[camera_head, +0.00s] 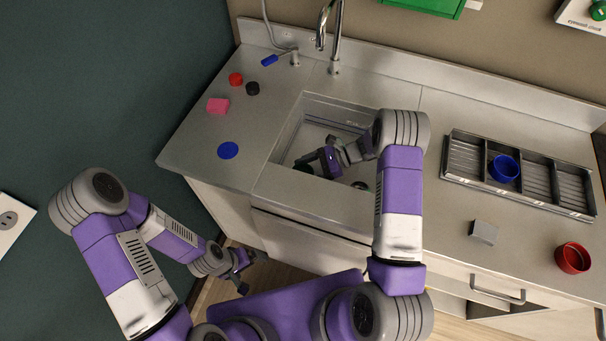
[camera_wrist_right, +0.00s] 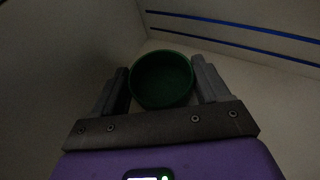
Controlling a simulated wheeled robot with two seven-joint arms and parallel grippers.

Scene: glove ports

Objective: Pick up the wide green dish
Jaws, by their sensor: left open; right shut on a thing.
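The green dish (camera_wrist_right: 162,80) is round and sits between the two fingers of my right gripper (camera_wrist_right: 163,88) in the right wrist view. In the head view my right arm reaches down into the sink, with the right gripper (camera_head: 311,161) low inside it. A dark green bit of the dish (camera_head: 303,168) shows at its fingertips, and the rest is hidden. The right gripper is shut on the dish. My left gripper (camera_head: 253,272) is open and empty, low in front of the counter and above the floor.
The sink walls (camera_head: 288,130) surround the right gripper, with the faucet (camera_head: 335,50) behind. On the left counter lie a blue disc (camera_head: 228,150), a pink block (camera_head: 217,106) and small lids. At right are a divided tray (camera_head: 462,160) with a blue cup (camera_head: 503,168), a grey block (camera_head: 483,232) and a red cup (camera_head: 572,258).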

